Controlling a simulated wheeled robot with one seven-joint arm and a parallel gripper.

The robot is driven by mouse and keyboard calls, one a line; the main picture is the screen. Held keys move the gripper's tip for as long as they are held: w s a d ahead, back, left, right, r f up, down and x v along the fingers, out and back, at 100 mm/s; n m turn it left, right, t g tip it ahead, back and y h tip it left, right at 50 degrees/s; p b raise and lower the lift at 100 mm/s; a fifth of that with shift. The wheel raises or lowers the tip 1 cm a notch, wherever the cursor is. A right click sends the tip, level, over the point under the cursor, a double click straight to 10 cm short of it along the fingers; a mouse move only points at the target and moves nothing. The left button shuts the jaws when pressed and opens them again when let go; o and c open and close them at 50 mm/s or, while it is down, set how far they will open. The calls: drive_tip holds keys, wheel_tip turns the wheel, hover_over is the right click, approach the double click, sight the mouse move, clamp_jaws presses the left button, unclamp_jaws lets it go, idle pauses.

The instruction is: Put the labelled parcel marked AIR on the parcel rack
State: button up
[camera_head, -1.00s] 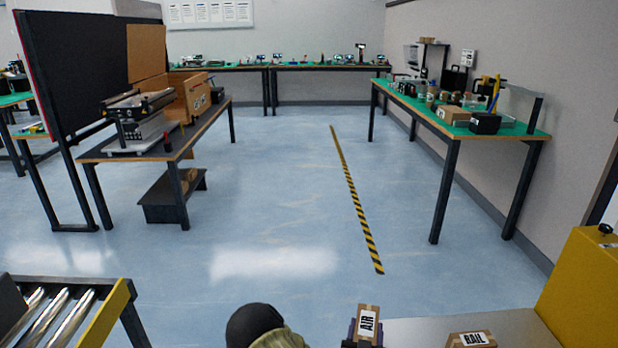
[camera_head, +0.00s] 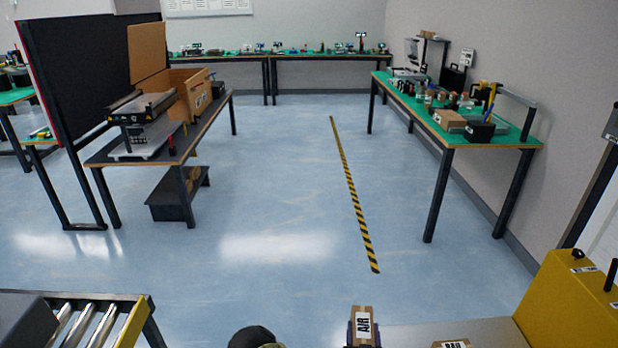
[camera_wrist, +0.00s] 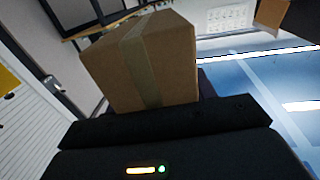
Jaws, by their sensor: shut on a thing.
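The parcel marked AIR (camera_head: 363,325) is a small brown box with a white label, at the bottom of the head view. My gripper (camera_head: 362,340) is shut on it, with dark jaw parts showing at its sides. In the wrist view the parcel (camera_wrist: 150,62) fills the upper middle, with a tape strip down its face, just beyond the dark gripper body. The label does not show in that view. I cannot make out a parcel rack for certain in these frames.
A parcel marked RAIL (camera_head: 452,344) lies on a grey surface (camera_head: 410,335) at the bottom, beside a yellow box (camera_head: 575,305). A roller conveyor (camera_head: 90,325) is at the lower left. Tables stand left (camera_head: 150,160) and right (camera_head: 490,143), with open floor (camera_head: 270,200) between.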

drive_tip(key=shift+n+y, duration=0.5)
drive_tip(key=shift+y, duration=0.3)
drive_tip(key=r+p, duration=0.2)
drive_tip(key=s+r+p, duration=0.1)
drive_tip(key=r+p, duration=0.1)
drive_tip(key=p, duration=0.1)
drive_tip(key=r+p, duration=0.2)
drive_tip(key=shift+s+d, duration=0.15)
drive_tip(key=shift+s, duration=0.25)
drive_tip(key=shift+s+d+r+p, duration=0.1)
drive_tip(key=shift+s+r+p, duration=0.35)
drive_tip(key=shift+p, duration=0.7)
drive_tip(key=shift+w, duration=0.1)
wheel_tip(320, 180, up, 17)
drive_tip(key=p, duration=1.6)
drive_tip(key=shift+p, duration=0.4)
drive_tip(key=shift+f, duration=0.1)
